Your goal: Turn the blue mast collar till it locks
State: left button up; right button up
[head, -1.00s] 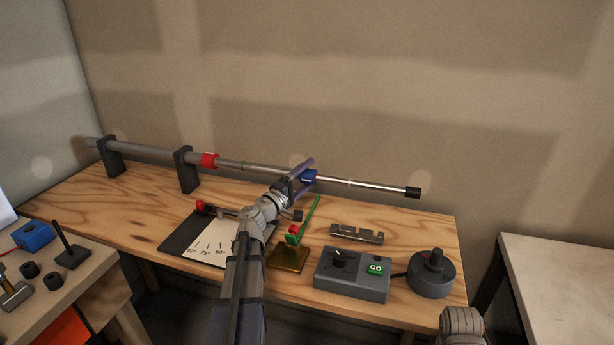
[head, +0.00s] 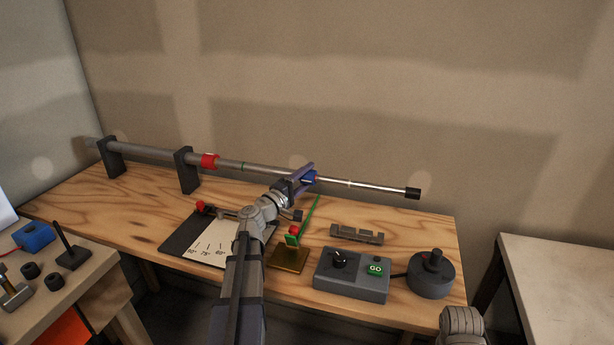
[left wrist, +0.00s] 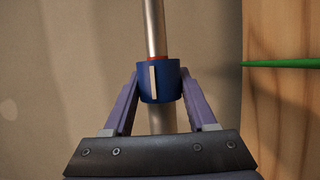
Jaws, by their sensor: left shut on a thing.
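The blue mast collar (head: 310,177) sits on the long grey mast (head: 265,169), where the thinner shiny section begins. My left gripper (head: 303,179) reaches it from the front and is shut on it. In the left wrist view the collar (left wrist: 158,82) shows between the two purple fingers of the gripper (left wrist: 158,92). A pale stripe runs along the collar, and a thin red band shows at its upper edge. A red collar (head: 209,160) sits farther left on the mast. My right gripper is not in view; only part of my right arm shows at lower right.
Two dark brackets (head: 186,170) hold the mast at the left. On the bench stand an angle board (head: 213,243), a brass base with a green pointer (head: 289,258), a slotted grey block (head: 356,234), a control box (head: 350,274) and a dark knob unit (head: 431,275).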

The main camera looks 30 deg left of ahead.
pick_arm(q)
jog(key=shift+r+p, duration=0.25)
jog(key=shift+p, duration=0.1)
jog(key=n+g+p, duration=0.1)
jog(key=g+p, duration=0.1)
jog(key=p, duration=0.3)
jog(key=n+g+p, duration=0.1)
jog(key=g+p, duration=0.2)
jog(key=p, duration=0.2)
jog(key=shift+r+g, duration=0.2)
jog(key=shift+g, duration=0.1)
jog(key=g+p, duration=0.2)
jog(key=n+g+p, duration=0.1)
jog(key=g+p, duration=0.1)
jog(key=p, duration=0.1)
jog(key=g+p, duration=0.2)
jog(key=p, duration=0.1)
jog(key=shift+a+f+n, duration=0.1)
jog(key=shift+f+n, duration=0.2)
jog(key=shift+f+g+p, duration=0.2)
jog(key=shift+g+p, duration=0.8)
jog(key=shift+g, duration=0.1)
jog(key=shift+s+f+n+g+h+p, duration=0.15)
jog(key=shift+n+g+h+p, duration=0.3)
jog(key=shift+g, duration=0.45)
jog(key=shift+s, duration=0.1)
jog(key=o, duration=1.3)
jog(key=shift+o, duration=0.2)
